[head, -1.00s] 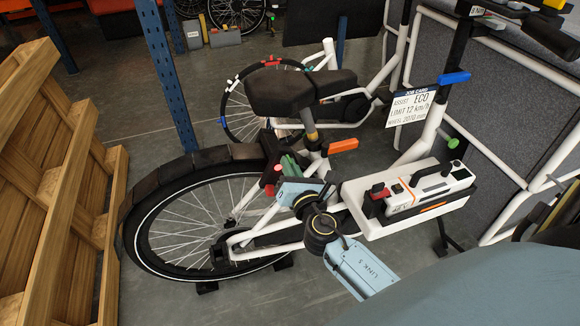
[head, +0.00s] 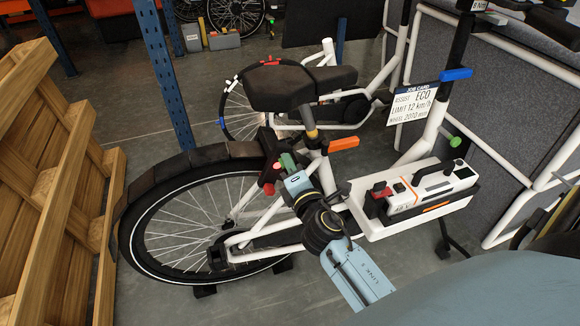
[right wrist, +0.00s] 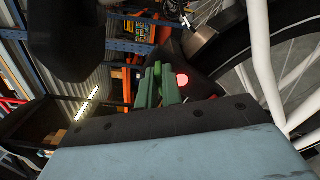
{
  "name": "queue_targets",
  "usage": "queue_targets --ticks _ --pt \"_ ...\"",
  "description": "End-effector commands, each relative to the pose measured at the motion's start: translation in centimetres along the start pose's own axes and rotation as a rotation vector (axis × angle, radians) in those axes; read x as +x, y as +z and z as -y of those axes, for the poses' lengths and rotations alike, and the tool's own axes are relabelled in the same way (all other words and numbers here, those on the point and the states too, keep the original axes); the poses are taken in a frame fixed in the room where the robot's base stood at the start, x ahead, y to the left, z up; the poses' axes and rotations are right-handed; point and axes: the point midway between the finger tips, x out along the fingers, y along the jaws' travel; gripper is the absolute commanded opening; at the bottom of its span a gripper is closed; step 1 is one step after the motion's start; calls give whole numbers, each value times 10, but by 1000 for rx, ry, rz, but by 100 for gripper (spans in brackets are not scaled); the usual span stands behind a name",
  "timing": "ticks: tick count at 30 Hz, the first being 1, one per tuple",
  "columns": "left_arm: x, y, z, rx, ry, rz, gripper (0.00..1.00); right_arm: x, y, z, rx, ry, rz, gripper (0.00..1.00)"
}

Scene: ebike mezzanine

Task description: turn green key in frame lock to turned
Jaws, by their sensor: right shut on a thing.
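The frame lock (head: 271,150) is a dark part at the top of the white e-bike's rear wheel, below the saddle. My right gripper (head: 287,163) reaches it from the lower right. In the right wrist view its green fingers (right wrist: 157,88) are close together, shut at the lock. The green key is mostly hidden between the fingertips, so its angle cannot be read. My left gripper is not in view.
The saddle (head: 290,88) overhangs my right gripper. An orange piece (head: 344,143) and a white battery case (head: 422,196) are to its right. A wooden pallet (head: 60,190) leans at the left, near a blue post (head: 170,80). A job card (head: 415,104) hangs behind.

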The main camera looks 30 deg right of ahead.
Motion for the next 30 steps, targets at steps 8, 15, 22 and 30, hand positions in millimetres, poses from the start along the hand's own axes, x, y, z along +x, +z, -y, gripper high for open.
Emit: queue_targets --ticks 8,15,22,30 --pt "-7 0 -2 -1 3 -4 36 0 0 2 260 -1 1 0" --pt "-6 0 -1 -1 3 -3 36 0 -1 2 447 -3 1 0" --pt "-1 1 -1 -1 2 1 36 0 -1 3 566 -2 0 0" --pt "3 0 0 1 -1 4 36 0 -1 3 629 -2 0 0"
